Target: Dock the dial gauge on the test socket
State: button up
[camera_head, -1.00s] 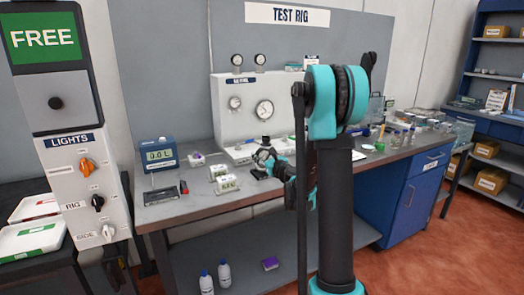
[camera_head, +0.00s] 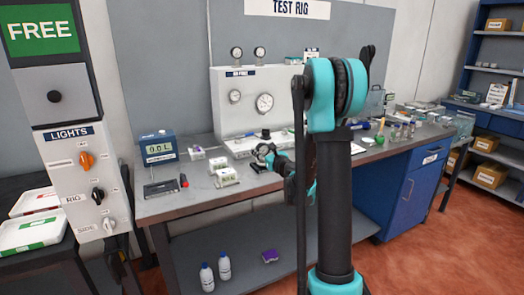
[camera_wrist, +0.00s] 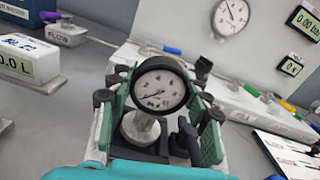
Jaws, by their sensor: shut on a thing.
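The dial gauge (camera_wrist: 158,88), a round white face in a black rim on a pale metal stem, sits between the green-padded fingers of my gripper (camera_wrist: 160,102) in the wrist view. The fingers are shut on it, and the face points toward the camera. In the head view, my gripper (camera_head: 263,153) is low over the bench in front of the white test rig panel (camera_head: 289,88). The gauge is too small to make out there. I cannot tell which fitting is the test socket.
A white ledge with coloured valve handles (camera_wrist: 250,89) runs beyond my gripper. White meters (camera_head: 225,177) stand on the bench to its left, with a blue display box (camera_head: 160,149) farther left. Jars and small parts (camera_head: 400,131) crowd the right end. The bench's front left is fairly clear.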

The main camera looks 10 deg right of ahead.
jog(key=shift+f, duration=0.6)
dwell(0.7)
jog(key=o, duration=1)
jog(key=shift+v, duration=5.5)
